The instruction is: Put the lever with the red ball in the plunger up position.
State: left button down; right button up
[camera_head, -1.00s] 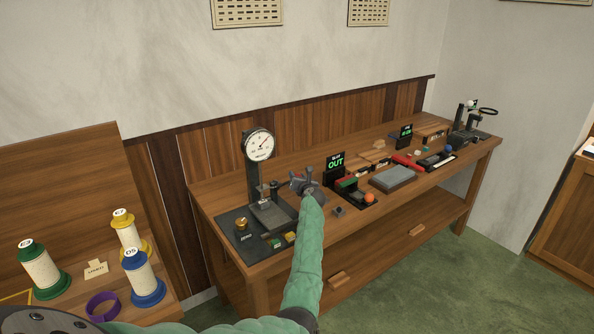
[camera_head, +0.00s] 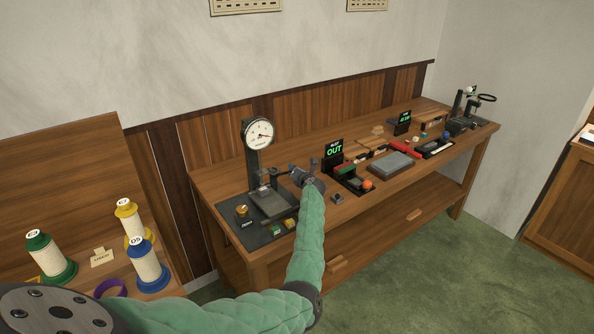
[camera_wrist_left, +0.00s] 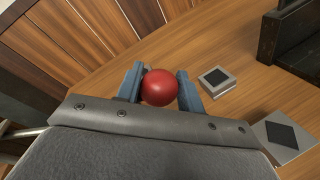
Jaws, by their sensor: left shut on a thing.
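The red ball (camera_wrist_left: 160,88) sits between the two blue-grey fingers of my left gripper (camera_wrist_left: 161,86) in the left wrist view, and the gripper is shut on it. In the head view my left gripper (camera_head: 303,174) is just right of the dial gauge stand, above the bench. The ball and most of its lever are hidden there by the gripper and arm. The gauge (camera_head: 258,134) has a round white dial on a dark post. Its plunger, above the dark platform (camera_head: 270,202), is too small to judge. My right gripper is not in view.
The wooden bench (camera_head: 345,218) carries a black display reading OUT (camera_head: 334,151), an orange ball (camera_head: 367,184) and a grey slab (camera_head: 392,165) to the right. A brass knob (camera_head: 241,211) is on the gauge mat. Thread spools (camera_head: 148,266) stand at lower left.

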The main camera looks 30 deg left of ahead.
pick_arm(q)
jog(key=shift+s+f, duration=0.3)
jog(key=shift+f, duration=0.45)
jog(key=c, duration=0.9)
grip_release()
jog(key=shift+r, duration=0.1)
jog(key=shift+r, duration=0.1)
jog(key=shift+s+d, duration=0.25)
jog(key=shift+d, duration=0.15)
jog(key=v, duration=0.5)
jog(key=shift+s+d+r+b, duration=0.1)
jog(key=shift+d+b, duration=0.1)
jog(key=shift+b, duration=0.2)
jog(key=shift+s+d+r, duration=0.2)
jog(key=shift+s+d, duration=0.1)
jog(key=shift+d, duration=0.1)
jog(key=shift+s+d+r, duration=0.1)
jog(key=shift+s+r, duration=0.05)
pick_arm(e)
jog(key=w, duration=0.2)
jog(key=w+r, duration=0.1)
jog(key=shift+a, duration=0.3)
